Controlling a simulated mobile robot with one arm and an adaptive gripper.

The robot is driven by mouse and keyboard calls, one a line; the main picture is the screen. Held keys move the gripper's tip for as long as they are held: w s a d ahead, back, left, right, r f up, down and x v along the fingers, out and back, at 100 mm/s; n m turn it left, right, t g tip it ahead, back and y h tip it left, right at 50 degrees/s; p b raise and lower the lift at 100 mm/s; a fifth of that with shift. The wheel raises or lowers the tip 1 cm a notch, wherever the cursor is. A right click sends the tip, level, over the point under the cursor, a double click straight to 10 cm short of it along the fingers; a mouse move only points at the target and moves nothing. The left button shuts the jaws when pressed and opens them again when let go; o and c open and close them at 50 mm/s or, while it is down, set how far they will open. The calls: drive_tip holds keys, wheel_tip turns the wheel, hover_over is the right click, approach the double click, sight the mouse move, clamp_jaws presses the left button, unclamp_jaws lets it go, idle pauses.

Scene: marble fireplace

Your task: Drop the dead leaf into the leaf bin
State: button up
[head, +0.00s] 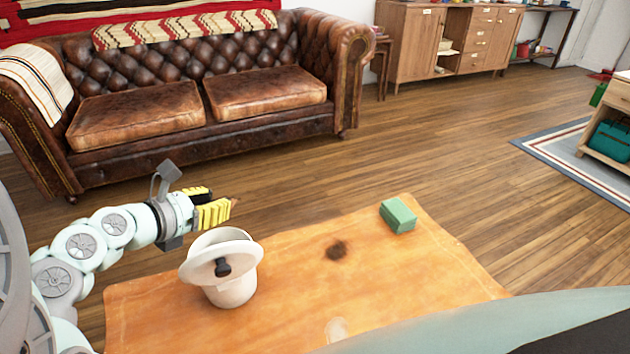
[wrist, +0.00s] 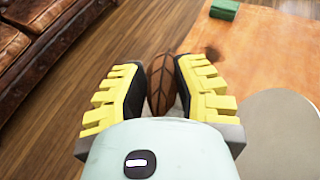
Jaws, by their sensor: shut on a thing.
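The dead leaf (wrist: 163,72) is brown with a visible midrib. It is pinched between the yellow-ridged fingers of my gripper (wrist: 163,92) in the wrist view. In the head view my gripper (head: 212,205) is above and just behind the leaf bin, and only a small brown bit of the leaf shows at its tips. The leaf bin (head: 232,291) is a cream pot on the table. A round cream lid (head: 200,271) with a black knob is tilted against its near side.
The wooden table (head: 400,290) also holds a green block (head: 398,215) toward its far right and has a dark mark (head: 337,249) near the middle. Its right half is mostly clear. A brown leather sofa (head: 180,130) stands behind, across the wooden floor.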

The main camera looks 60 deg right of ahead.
wheel_tip(320, 180, down, 5)
drive_tip(key=b, duration=0.3)
drive_tip(key=o, duration=0.9)
drive_tip(key=shift+a, duration=0.1)
drive_tip(key=shift+v, duration=3.7)
